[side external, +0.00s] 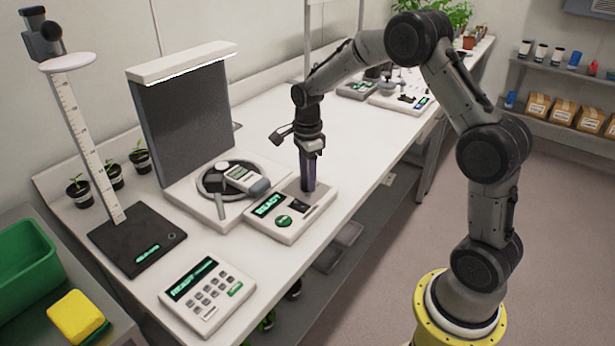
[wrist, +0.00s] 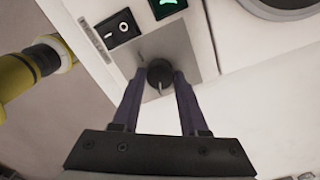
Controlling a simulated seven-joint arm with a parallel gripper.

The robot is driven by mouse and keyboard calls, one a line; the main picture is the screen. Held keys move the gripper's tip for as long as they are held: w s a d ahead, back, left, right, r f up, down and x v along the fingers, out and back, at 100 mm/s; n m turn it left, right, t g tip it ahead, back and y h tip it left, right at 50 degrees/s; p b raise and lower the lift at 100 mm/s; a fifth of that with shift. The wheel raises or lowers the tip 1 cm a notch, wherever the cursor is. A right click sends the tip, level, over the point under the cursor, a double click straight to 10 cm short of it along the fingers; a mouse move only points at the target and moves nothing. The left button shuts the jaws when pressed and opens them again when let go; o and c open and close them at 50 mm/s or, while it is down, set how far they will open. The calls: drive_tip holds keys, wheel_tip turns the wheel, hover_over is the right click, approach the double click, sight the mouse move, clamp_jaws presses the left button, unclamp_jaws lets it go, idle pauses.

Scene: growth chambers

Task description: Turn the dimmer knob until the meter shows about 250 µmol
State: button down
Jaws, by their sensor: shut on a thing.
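The dimmer knob (wrist: 159,74) is a small dark round knob with a pale pointer line, on a grey metal plate of the white control box (side external: 290,232). My gripper (wrist: 159,78) points down with its two purple-grey fingers shut on the knob, one on each side. In the side view my gripper (side external: 308,186) stands on the box's plate and hides the knob. A handheld meter (side external: 247,180) with a pale screen lies on the round black stage of the lamp stand, left of my gripper. Its reading is too small to make out.
The control box has a lit READY display (side external: 268,204), a green button (side external: 284,221) and a black rocker switch (wrist: 118,28). The lamp panel (side external: 185,120) stands behind the meter. A keypad unit (side external: 207,293) and a ruler stand (side external: 90,150) are to the left.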

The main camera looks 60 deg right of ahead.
drive_tip(key=shift+r, duration=0.15)
drive_tip(key=shift+c, duration=2.2)
unclamp_jaws()
wheel_tip(320, 180, up, 14)
